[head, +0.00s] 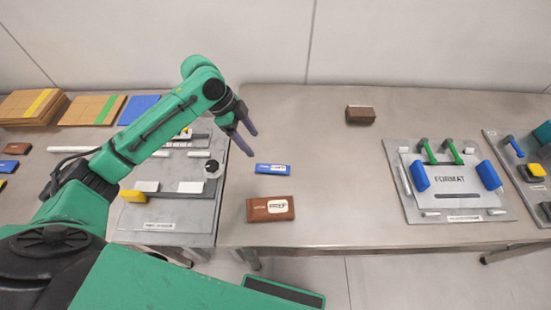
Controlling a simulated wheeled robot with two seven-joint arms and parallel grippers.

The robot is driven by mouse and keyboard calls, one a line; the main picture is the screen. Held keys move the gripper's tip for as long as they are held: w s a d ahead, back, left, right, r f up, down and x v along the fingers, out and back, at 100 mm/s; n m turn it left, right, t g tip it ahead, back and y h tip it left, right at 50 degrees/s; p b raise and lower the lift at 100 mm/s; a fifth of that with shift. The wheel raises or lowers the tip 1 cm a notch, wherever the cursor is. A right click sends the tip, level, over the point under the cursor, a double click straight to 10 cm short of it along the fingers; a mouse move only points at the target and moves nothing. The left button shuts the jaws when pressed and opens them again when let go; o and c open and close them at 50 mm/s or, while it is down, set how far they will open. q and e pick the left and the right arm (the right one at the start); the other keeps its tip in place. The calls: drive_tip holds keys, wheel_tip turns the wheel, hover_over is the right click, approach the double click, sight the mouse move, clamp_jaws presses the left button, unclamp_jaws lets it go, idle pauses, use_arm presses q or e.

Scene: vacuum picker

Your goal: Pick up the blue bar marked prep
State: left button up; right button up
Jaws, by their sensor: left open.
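A small blue bar (266,168) with a white label lies flat on the grey metal table; its print is too small for me to read. My left gripper (251,143) is open and empty, with its two dark fingers pointing right and down. In the picture its fingertips are just above and left of the blue bar, apart from it. Another small blue bar (8,165) lies at the far left edge of the picture. My right gripper is not in view.
A larger brown bar (262,210) lies just in front of the blue bar. A brown block (360,115) is further back. A grey fixture (205,222) is partly under my arm. A FORMAT fixture (420,232) stands right; the table between is clear.

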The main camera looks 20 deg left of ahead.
use_arm(q)
drive_tip(key=p, duration=0.1)
approach(271, 167)
drive_tip(key=shift+s+d+f, duration=0.3)
drive_tip(key=shift+s+f, duration=0.15)
drive_tip(key=shift+f, duration=0.3)
drive_tip(key=x, duration=0.2)
drive_tip(key=p+x, duration=0.1)
drive_tip(key=w+x, duration=0.1)
drive_tip(key=x, duration=0.1)
drive_tip(key=shift+d+f+p, duration=0.15)
drive_tip(key=shift+f+p, duration=0.1)
drive_tip(key=shift+p, duration=0.15)
drive_tip(key=shift+d+f, duration=0.1)
drive_tip(key=shift+f, duration=0.2)
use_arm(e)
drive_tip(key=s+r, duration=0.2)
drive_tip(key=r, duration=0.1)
use_arm(q)
clamp_jaws()
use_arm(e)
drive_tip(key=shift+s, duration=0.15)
